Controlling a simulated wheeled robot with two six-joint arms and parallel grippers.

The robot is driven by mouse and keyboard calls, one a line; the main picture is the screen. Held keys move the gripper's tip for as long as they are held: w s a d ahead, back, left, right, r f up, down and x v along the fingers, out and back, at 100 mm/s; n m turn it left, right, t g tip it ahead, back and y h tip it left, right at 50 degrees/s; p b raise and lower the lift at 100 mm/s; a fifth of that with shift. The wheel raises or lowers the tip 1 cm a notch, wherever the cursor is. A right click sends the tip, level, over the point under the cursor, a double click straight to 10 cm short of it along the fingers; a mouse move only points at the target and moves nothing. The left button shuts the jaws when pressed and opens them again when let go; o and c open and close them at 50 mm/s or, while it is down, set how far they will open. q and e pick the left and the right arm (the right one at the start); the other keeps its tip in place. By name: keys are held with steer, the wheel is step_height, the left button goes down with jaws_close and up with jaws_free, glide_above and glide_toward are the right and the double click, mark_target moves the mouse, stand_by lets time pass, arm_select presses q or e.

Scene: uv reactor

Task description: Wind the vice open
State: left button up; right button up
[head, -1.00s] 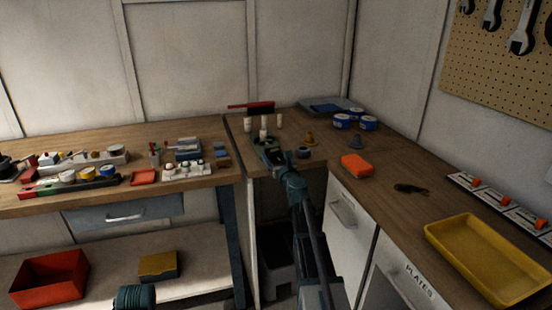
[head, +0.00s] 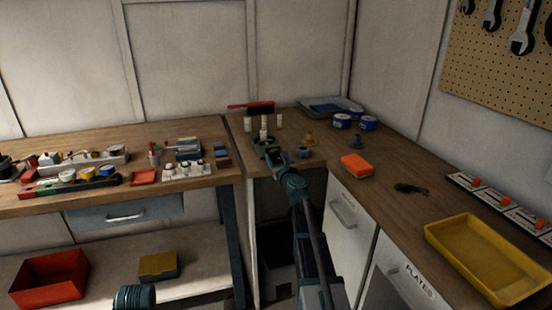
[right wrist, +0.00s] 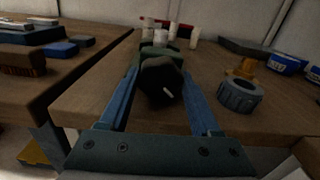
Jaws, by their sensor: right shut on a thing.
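The green vice (head: 263,143) stands at the front edge of the bench corner. In the right wrist view its green body (right wrist: 150,56) lies straight ahead, behind a dark round knob (right wrist: 160,82) with a small pale mark on its face. My right gripper (head: 275,154) reaches the vice from the front. Its two blue fingers (right wrist: 161,85) lie on either side of the knob and are shut on it. The fingertips and the vice jaws are partly hidden behind the knob.
Pale cylinders (head: 264,123) stand just behind the vice. A grey ring (right wrist: 240,96) and a yellow-orange piece (head: 309,140) are close on its right. An orange block (head: 356,165) and yellow tray (head: 483,256) lie further right. A gap separates the left bench.

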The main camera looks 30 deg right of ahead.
steer(key=o, duration=1.4)
steer(key=shift+c, duration=0.2)
steer(key=shift+s, duration=0.1)
steer(key=v, duration=1.3)
steer(key=shift+s, duration=0.35)
